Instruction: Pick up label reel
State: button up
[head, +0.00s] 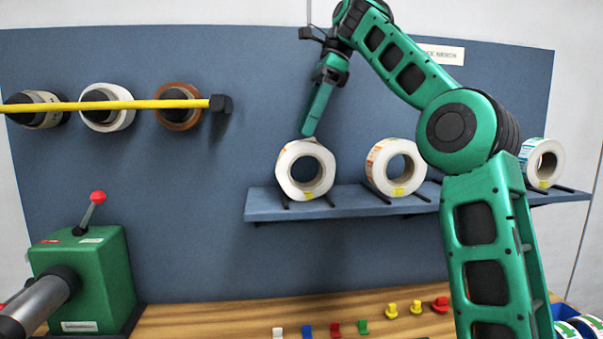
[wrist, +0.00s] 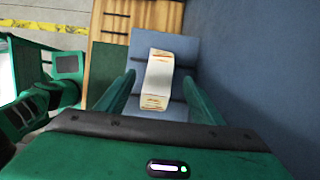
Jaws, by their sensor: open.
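Three white label reels stand upright on the blue shelf (head: 340,205) in the head view. The left reel (head: 284,172) has its hole facing the camera and a yellow label at its lower edge. The middle reel (head: 376,172) and the right reel (head: 532,166) stand apart from it. My gripper (head: 308,132) points down just above the top of the left reel. In the wrist view the left reel (wrist: 158,84) shows edge-on between my two open fingers. I cannot tell whether a finger touches it.
A yellow rod (head: 140,104) with several rolls sticks out at the left. A green lever machine (head: 95,265) stands on the wooden bench (head: 215,318). Small coloured pieces (head: 363,327) lie along the bench. The blue back panel (head: 200,190) is close behind the shelf.

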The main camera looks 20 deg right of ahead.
aim_at(293, 160)
jog(key=shift+x, duration=4.9)
jog(key=shift+d, duration=0.2)
grip_shut()
jog(key=shift+a+r, duration=0.1)
jog(key=shift+r, duration=4.85)
